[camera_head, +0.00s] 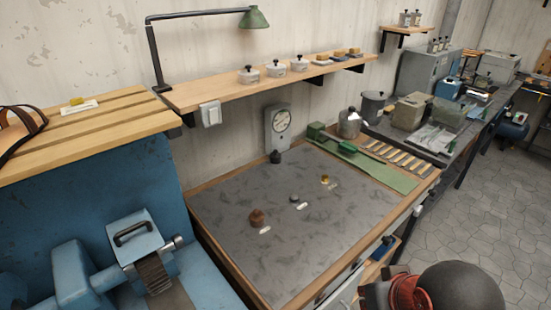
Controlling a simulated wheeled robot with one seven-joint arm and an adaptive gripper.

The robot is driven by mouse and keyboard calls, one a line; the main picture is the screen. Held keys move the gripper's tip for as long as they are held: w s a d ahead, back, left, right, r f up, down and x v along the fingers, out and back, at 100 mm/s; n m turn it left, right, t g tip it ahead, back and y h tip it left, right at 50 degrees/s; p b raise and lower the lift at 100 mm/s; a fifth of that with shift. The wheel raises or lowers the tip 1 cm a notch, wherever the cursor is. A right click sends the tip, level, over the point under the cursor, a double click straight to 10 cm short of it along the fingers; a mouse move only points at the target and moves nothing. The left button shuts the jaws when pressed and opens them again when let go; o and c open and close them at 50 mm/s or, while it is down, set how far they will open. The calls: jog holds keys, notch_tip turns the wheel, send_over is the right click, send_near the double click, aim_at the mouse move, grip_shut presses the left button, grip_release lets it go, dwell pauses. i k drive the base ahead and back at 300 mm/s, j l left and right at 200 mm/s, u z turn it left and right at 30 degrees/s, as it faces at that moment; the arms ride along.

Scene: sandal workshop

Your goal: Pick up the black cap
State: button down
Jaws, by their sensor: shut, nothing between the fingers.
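On the grey bench top (235,195) lie three small things, each with a white label beside it. One is a small dark grey, cap-like piece (294,198) near the middle. A small black piece (275,157) also stands at the foot of the dial gauge at the back. I cannot tell for certain which of these two is the black cap. My gripper is not in view. A dark rounded part with a red ring at the bottom right looks like part of my arm, clear of the bench things.
A brown knob (257,217) and a small brass piece (325,179) lie on the bench. The dial gauge (278,126) stands at the back, a green mat (372,168) to the right. A shelf (215,90) with lidded pots overhangs the back. A blue machine (95,200) stands left.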

aim_at(276, 157)
jog(key=i+l+u, duration=0.1)
jog(key=u, duration=0.9)
jog(key=l+u, duration=0.35)
jog(key=l, duration=0.2)
jog(key=l+u, duration=0.4)
jog(key=l, duration=0.15)
jog(key=l+u, duration=0.35)
jog(key=l, duration=0.15)
jog(key=k+l, duration=0.1)
jog(key=l, duration=0.35)
jog(key=k+l, duration=0.1)
jog(key=l, duration=0.3)
